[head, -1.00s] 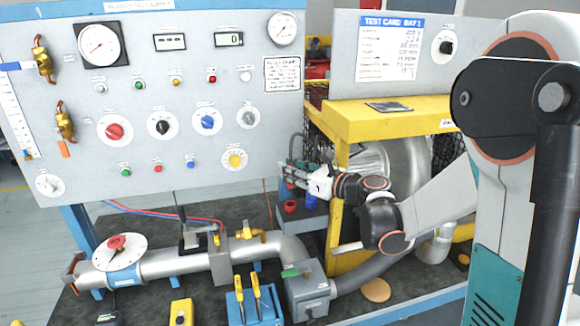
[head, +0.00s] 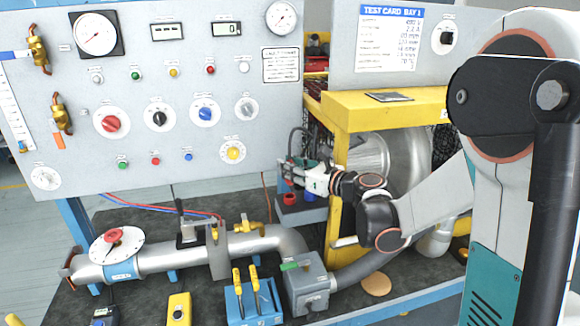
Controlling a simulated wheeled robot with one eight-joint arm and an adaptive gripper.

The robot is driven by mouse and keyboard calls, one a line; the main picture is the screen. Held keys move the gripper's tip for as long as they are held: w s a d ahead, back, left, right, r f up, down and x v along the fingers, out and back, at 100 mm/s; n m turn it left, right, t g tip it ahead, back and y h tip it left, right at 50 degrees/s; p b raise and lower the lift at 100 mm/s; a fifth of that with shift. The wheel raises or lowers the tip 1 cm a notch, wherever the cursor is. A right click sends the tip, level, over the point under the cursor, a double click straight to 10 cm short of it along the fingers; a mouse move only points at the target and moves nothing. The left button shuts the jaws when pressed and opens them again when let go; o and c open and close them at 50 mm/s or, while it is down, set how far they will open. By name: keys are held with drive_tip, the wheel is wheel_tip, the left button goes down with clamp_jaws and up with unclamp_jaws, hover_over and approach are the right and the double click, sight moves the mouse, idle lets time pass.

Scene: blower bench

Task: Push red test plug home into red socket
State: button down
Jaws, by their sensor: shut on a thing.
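My gripper (head: 287,172) points left, in front of the yellow frame and above a small grey block (head: 297,215). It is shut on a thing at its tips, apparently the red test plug. That plug is too small and too covered by the fingers to make out. A small red round piece (head: 289,198), which looks like the red socket, stands on the grey block just below the fingers. A blue piece (head: 309,196) stands beside it on the right. I cannot tell whether the held thing touches the red piece.
A dark cable (head: 296,136) loops up behind my gripper. The yellow frame (head: 340,215) with the metal blower housing (head: 410,165) stands close on the right. The grey instrument panel (head: 205,80) rises at the left. A grey pipe (head: 200,253) and box (head: 305,280) lie in front.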

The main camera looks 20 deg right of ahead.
sight(291, 184)
drive_tip(key=shift+f+b, duration=1.1)
drive_tip(key=shift+f, duration=0.55)
drive_tip(key=shift+f+b, duration=1.25)
idle(0.8)
drive_tip(key=c, duration=1.3)
unclamp_jaws()
drive_tip(key=v, duration=1.2)
drive_tip(key=shift+a, duration=0.2)
